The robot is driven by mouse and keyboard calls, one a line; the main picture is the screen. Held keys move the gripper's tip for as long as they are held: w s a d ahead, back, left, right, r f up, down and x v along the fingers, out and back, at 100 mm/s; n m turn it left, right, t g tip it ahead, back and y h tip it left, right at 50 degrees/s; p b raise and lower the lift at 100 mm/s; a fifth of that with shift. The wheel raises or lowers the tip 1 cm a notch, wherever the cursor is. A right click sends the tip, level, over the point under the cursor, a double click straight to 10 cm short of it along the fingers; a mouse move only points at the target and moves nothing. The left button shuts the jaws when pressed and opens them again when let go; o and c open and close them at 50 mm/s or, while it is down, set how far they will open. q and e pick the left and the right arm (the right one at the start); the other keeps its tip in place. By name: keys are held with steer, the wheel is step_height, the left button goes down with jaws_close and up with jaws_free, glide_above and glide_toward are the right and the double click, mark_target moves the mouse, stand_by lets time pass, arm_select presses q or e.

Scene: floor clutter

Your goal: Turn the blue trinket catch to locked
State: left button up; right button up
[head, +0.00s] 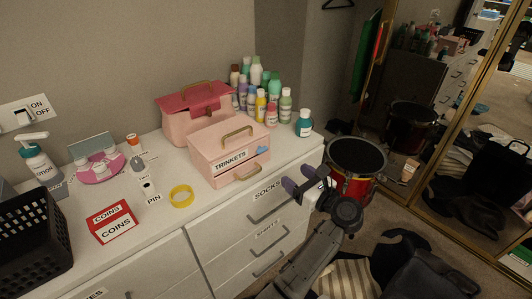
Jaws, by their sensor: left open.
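The pink TRINKETS box (212,152) stands on the white dresser top, with a brass handle on its lid and another at its front. A small blue catch (262,151) shows near the right end of its front. It is too small to tell which way it is turned. My left gripper (299,178) is open and empty, to the right of and lower than the catch. It is apart from the box, in front of the dresser's right end. My right gripper is not in view.
A larger pink case (195,107) stands behind the box, with several bottles (257,88) to its right. A yellow ring (181,195), a red COINS box (113,221) and a black basket (34,243) are to the left. A red drum-like bin (355,170) is right of the dresser.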

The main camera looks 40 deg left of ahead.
mark_target(264, 151)
arm_select(q)
steer(key=w+a, duration=0.1)
steer(key=a, duration=0.3)
steer(key=a+b, duration=0.1)
steer(key=a, duration=0.4)
steer(key=w+a+b, duration=0.1)
steer(key=a, duration=0.3)
steer(key=shift+w+a, duration=0.2)
steer(key=shift+w, duration=0.15)
